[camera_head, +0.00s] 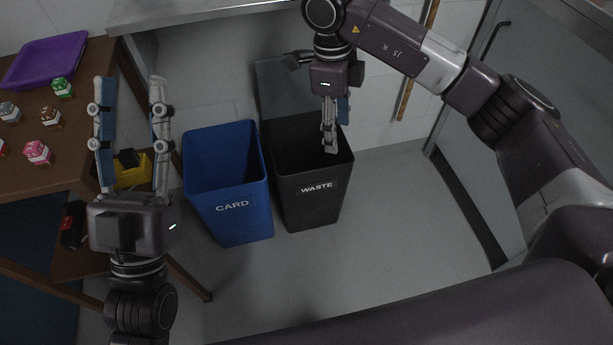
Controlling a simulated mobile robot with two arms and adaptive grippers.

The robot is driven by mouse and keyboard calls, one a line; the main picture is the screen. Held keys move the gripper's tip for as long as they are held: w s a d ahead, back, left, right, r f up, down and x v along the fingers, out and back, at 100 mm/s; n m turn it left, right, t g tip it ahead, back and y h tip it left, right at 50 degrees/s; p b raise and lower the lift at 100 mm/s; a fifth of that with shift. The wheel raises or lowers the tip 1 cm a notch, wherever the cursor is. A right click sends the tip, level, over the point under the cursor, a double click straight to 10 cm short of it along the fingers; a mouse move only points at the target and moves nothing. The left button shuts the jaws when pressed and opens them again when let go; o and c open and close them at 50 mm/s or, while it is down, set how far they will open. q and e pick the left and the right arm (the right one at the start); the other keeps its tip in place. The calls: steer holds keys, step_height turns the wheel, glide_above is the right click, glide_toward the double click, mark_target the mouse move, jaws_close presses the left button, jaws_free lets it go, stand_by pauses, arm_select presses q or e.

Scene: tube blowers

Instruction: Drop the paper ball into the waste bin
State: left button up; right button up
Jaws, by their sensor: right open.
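The black waste bin (306,203), labelled WASTE, stands on the floor near the wall, with its open mouth facing up. My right gripper (330,148) points down over the bin's mouth. Its fingers show nearly edge-on, are open and hold nothing that I can see. My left gripper (130,82) is open and empty at the left, with its fingers spread wide, in front of the wooden table's edge. No paper ball shows in the view; the dark inside of the waste bin is too dim to tell what lies in it.
A blue bin (230,222) labelled CARD stands left of the waste bin. A wooden table (30,180) at the left carries a purple tray (45,60) and several small colourful items. A brown pole (418,60) leans at the wall. The floor right of the bins is clear.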

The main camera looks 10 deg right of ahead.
steer(key=s+n, duration=0.1)
steer(key=n, duration=0.2)
steer(key=s+r+n+t, duration=0.1)
steer(key=n, duration=0.3)
steer(key=s+r+n, duration=0.1)
steer(key=n, duration=0.3)
steer(key=shift+s+d, duration=0.15)
steer(key=shift+d, duration=0.1)
